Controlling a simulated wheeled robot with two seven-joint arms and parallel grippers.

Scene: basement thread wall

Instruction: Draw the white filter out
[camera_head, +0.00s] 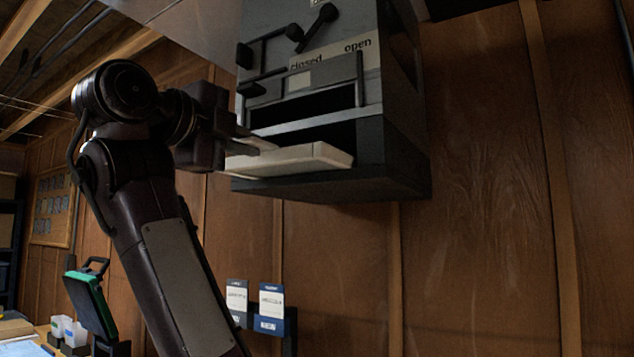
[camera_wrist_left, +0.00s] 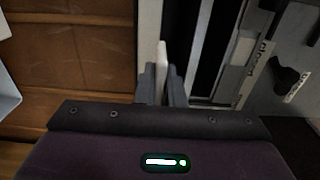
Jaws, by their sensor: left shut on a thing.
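The white filter (camera_head: 300,158) is a flat, pale slab in the lower opening of a dark grey wall cabinet (camera_head: 395,160). Its front and left part stick out of the cabinet. My left gripper (camera_head: 256,143) comes in from the left and is shut on the filter's near left part. In the left wrist view, a thin pale piece of the filter (camera_wrist_left: 161,58) stands between the two fingers (camera_wrist_left: 162,85). The rest of the filter's depth is hidden. My right gripper is not in view.
The cabinet front bears "closed" and "open" labels (camera_head: 330,54) and a dark lever (camera_head: 318,27). A green and black case (camera_head: 90,303) stands at the lower left. Two small cards (camera_head: 254,300) hang below the cabinet. Wood panelling (camera_head: 490,180) at right is clear.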

